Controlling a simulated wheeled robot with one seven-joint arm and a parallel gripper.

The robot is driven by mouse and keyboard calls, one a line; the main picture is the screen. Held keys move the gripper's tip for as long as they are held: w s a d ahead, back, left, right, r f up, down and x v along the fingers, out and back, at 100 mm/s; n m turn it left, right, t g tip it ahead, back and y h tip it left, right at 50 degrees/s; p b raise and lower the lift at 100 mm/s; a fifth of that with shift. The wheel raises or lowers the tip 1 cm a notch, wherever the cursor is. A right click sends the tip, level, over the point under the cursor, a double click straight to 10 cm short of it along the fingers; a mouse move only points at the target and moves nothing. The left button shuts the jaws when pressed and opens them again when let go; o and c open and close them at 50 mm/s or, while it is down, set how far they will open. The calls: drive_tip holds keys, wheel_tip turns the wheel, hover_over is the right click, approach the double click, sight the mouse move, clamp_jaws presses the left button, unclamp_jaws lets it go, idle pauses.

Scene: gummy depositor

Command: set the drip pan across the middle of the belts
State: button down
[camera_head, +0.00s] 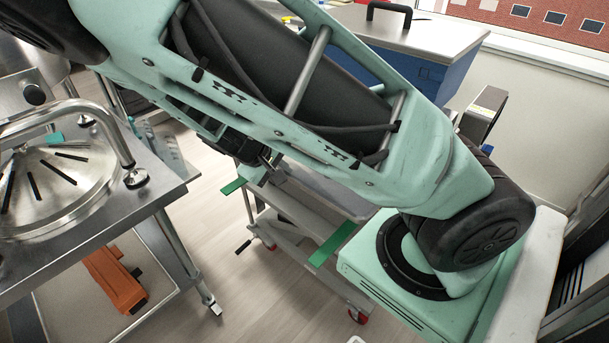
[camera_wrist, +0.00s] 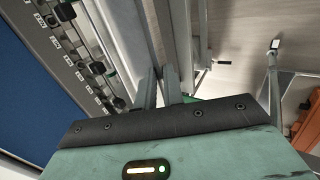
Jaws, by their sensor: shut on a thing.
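My gripper (camera_head: 268,168) is partly hidden behind my mint-green arm in the head view. In the wrist view its two grey fingers (camera_wrist: 160,90) are close together at the middle of the picture. They are shut on a thin grey edge, which looks like that of the drip pan (camera_head: 318,195), a flat grey piece beside the gripper in the head view. My arm covers much of it. Green strips, seemingly the belts, show on the near side (camera_head: 333,243) and at the left (camera_head: 233,186). I cannot tell whether the pan touches them.
A steel table (camera_head: 165,185) with a round slotted basin stands at the left, an orange object (camera_head: 115,280) on its lower shelf. A blue cabinet with a steel top (camera_head: 415,38) stands behind my arm. A row of dark knobs (camera_wrist: 90,65) lies left of the fingers in the wrist view.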

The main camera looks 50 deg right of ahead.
wheel_tip(320, 180, down, 10)
drive_tip(key=h+b, duration=0.1)
drive_tip(key=b, duration=1.1)
drive_tip(key=shift+a+h, duration=0.15)
drive_tip(key=shift+h, duration=0.15)
drive_tip(key=c, duration=1.5)
unclamp_jaws()
